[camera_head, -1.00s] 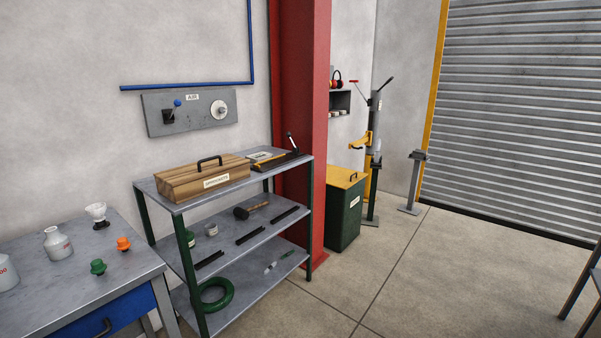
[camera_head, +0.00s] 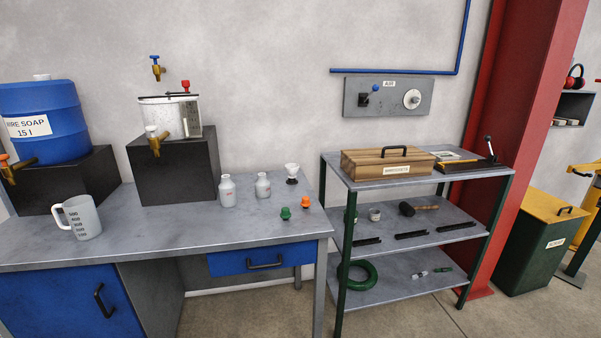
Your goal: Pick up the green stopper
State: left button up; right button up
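The green stopper (camera_head: 285,214) stands on the grey workbench top (camera_head: 190,225), near its right end. An orange stopper (camera_head: 306,202) stands just to its right and a little farther back. Neither of my grippers shows in the head view, so their state cannot be seen.
Two white bottles (camera_head: 227,191) and a white funnel-like cup (camera_head: 291,173) stand behind the stoppers. A measuring jug (camera_head: 78,217), a blue soap barrel (camera_head: 44,122) and a clear tank (camera_head: 170,117) are to the left. A shelf rack (camera_head: 340,250) adjoins the bench at right. The bench front middle is clear.

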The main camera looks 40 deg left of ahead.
aim_at(284, 214)
jog(key=u, duration=1.35)
jog(key=i+u, duration=0.1)
jog(key=i, duration=0.15)
